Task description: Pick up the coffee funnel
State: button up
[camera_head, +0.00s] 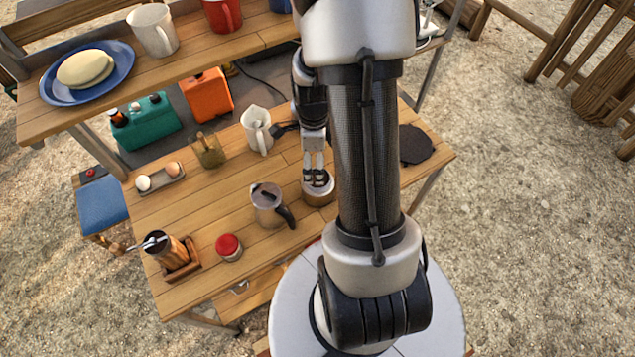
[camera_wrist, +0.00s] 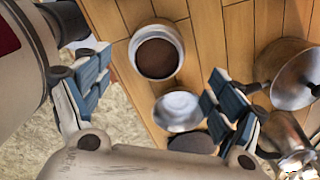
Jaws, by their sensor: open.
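A shallow, round, silvery dish-shaped piece (camera_wrist: 178,110), probably the coffee funnel, rests on the wooden table. In the wrist view it lies between the finger lines, nearer the right finger. I cannot pick it out in the head view, where my arm covers part of the table. A round pale-rimmed metal vessel with a brown inside (camera_wrist: 157,52) stands beside it; a vessel also shows under my gripper in the head view (camera_head: 318,198). My gripper (camera_head: 317,176) points down, open and empty; its spread, blue-padded fingers show in the wrist view (camera_wrist: 155,86).
A metal pot with black handle (camera_head: 268,205) and a red-lidded jar (camera_head: 229,247) stand left. A white pitcher (camera_head: 256,130) stands behind. A dark round mat (camera_head: 415,146) lies right. Shiny metal vessels (camera_wrist: 297,78) crowd the wrist view's right side. The raised shelf (camera_head: 200,50) is behind.

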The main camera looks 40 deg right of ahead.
notch_tip(320, 180, down, 6)
jog(key=shift+s+f+b, duration=0.1)
jog(key=shift+f+b, duration=0.15)
jog(key=shift+b, duration=0.8)
jog(key=shift+r, duration=0.1)
jog(key=shift+c, duration=0.5)
jog(key=c, duration=1.2)
jog(key=shift+o, duration=0.2)
notch_tip(320, 180, up, 20)
jog(key=p, duration=0.5)
jog(key=shift+p, duration=0.4)
